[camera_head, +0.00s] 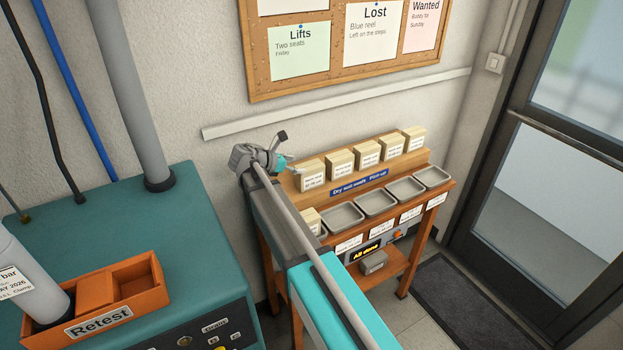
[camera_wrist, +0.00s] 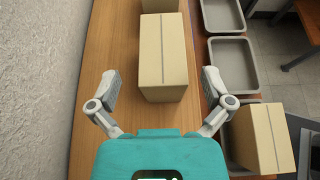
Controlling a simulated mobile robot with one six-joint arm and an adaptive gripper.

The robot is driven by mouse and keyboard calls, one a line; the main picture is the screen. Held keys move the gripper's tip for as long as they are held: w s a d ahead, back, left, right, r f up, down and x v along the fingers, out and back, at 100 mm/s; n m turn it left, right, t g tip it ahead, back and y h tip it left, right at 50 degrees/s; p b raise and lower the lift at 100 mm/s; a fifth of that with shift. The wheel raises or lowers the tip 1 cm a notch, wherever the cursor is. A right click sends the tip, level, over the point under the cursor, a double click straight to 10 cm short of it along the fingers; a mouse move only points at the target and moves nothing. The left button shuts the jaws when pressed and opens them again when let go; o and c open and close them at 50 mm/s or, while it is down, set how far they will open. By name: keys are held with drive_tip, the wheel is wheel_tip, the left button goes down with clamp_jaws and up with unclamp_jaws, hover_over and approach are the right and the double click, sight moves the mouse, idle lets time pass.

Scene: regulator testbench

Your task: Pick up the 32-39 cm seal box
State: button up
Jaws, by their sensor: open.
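A row of several cream seal boxes stands on the wooden upper shelf (camera_head: 356,184); their labels are too small to read, so I cannot tell which is 32-39 cm. My gripper (camera_head: 286,164) is at the left end of the row, by the leftmost box (camera_head: 312,172). In the wrist view my gripper (camera_wrist: 161,80) is open, with its fingers apart on either side of the near end of a plain-topped box (camera_wrist: 163,50). Another box (camera_wrist: 160,5) stands beyond it.
Grey trays (camera_head: 376,202) line the lower tier; one more box (camera_wrist: 262,137) sits in the nearest tray, right of my gripper. The wall (camera_wrist: 40,70) runs close on the left. A teal bench (camera_head: 110,230) with an orange Retest tray (camera_head: 140,278) is at the left.

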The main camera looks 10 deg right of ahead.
sight(309, 165)
drive_tip(key=shift+d, duration=0.1)
idle(0.3)
drive_tip(key=shift+b+x, duration=1.15)
drive_tip(key=shift+x, duration=1.45)
drive_tip(key=c, duration=1.1)
drive_tip(key=shift+r, duration=0.15)
drive_tip(key=shift+c, duration=0.2)
